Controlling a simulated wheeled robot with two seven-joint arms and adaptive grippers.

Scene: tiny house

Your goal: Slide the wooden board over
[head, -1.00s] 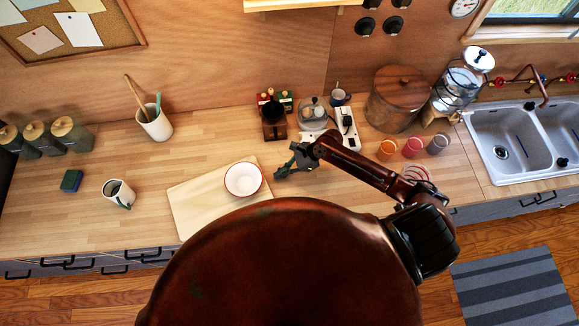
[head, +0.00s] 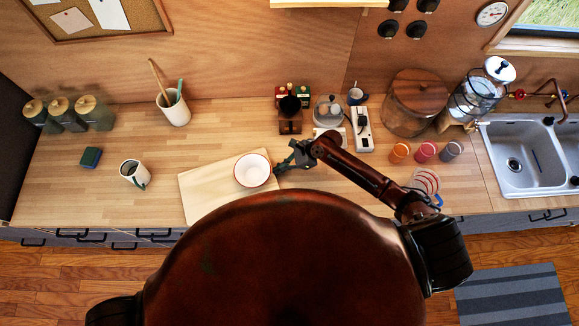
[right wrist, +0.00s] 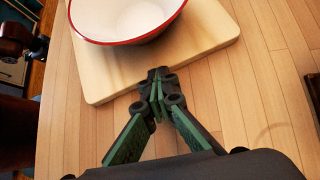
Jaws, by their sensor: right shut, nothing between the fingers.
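The wooden board (head: 207,197) lies flat on the counter in the head view, its near part hidden behind my own body. A white bowl with a red rim (head: 252,171) stands on the board. My right gripper (head: 279,168) is shut and empty, at the board's right edge beside the bowl. In the right wrist view, the closed fingertips (right wrist: 157,80) are at the edge of the board (right wrist: 205,38), and the bowl (right wrist: 125,18) is just beyond. I cannot tell whether the fingertips touch the board. My left gripper is not in view.
A mug (head: 133,174) and a sponge (head: 91,157) stand left of the board, with bare counter between. A utensil crock (head: 174,108) is behind. A grinder (head: 290,118), a power strip (head: 361,128) and colored cups (head: 425,151) stand to the right.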

